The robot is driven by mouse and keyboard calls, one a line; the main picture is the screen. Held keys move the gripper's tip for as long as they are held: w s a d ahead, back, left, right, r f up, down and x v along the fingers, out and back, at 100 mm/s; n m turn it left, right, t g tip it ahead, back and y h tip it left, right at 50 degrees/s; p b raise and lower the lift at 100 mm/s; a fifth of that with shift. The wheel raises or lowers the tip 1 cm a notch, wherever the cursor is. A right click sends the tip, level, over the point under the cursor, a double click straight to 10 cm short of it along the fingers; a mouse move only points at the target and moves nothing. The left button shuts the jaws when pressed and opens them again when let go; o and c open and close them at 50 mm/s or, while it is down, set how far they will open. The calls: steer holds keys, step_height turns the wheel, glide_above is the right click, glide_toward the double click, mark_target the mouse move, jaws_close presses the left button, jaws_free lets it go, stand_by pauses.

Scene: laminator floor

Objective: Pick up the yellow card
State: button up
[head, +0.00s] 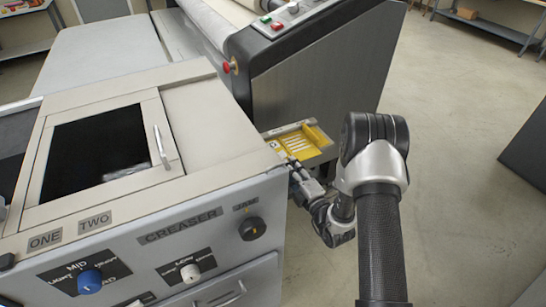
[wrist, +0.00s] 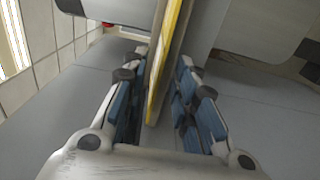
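The yellow card (head: 297,144), with pale stripes printed on it, is in a small shallow tray (head: 277,131) beside the creaser in the head view. In the wrist view the yellow card (wrist: 171,55) shows nearly edge-on, as a narrow yellow strip beside a brownish-grey edge. My gripper (head: 297,166) is at the near side of the tray in the head view. In the wrist view my gripper (wrist: 157,92) has its blue-padded fingers apart, one on each side of the strip. A gap shows left of the strip; contact on the right cannot be told.
The creaser cabinet (head: 180,215) stands close on the left of my gripper, with knobs on its front. A large grey machine (head: 315,65) with a roller stands behind the tray. The floor (head: 450,180) to the right is clear.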

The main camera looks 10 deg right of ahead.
steer(key=shift+w, duration=0.25)
steer(key=shift+c, duration=0.4)
jaws_close()
